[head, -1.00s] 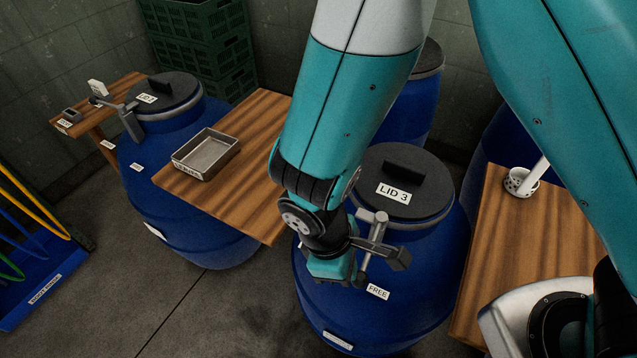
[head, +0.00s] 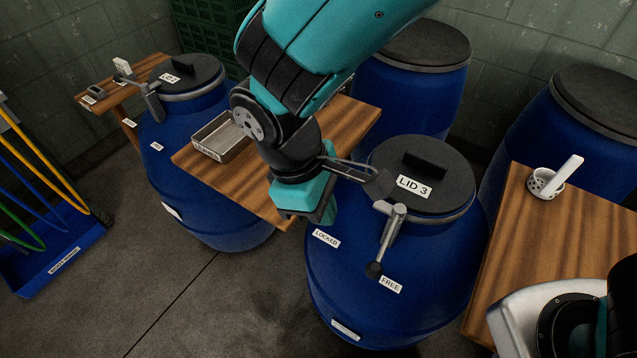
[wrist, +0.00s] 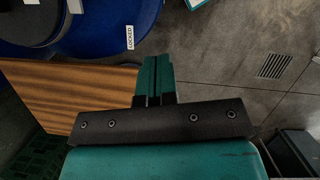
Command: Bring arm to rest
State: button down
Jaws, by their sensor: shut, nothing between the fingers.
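My gripper (head: 328,211) hangs in the air at the left of the LID 3 barrel, between that barrel and the wooden table. In the wrist view its two teal fingers (wrist: 154,80) are pressed together with nothing between them. The blue barrel (head: 345,270) carries a black lid (head: 405,180) marked LID 3. Its grey lever (head: 391,235) points down toward the FREE label (head: 390,284). The LOCKED label (head: 326,238) is on the barrel's left side, and it also shows in the wrist view (wrist: 130,37). My gripper is apart from the lever.
A wooden table (head: 345,117) with a metal tray (head: 223,138) lies behind my gripper. Another lidded barrel (head: 200,190) stands left, beside a blue hose rack (head: 50,262). A right-hand table (head: 535,240) holds a white perforated cup (head: 545,184). Floor at lower left is clear.

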dwell(0.4)
jog(key=s+d+r+m+y, duration=0.2)
jog(key=d+r+m+y, duration=0.1)
jog(key=d+r, duration=0.3)
jog(key=s+d+r+m+t+y, duration=0.1)
jog(key=s+d+r+m+y, duration=0.2)
jog(key=d+r, duration=0.3)
notch_tip(320, 180, up, 3)
jog(key=shift+s+d+f+y, duration=0.15)
jog(key=shift+f+y, duration=0.05)
jog(key=shift+y, duration=0.5)
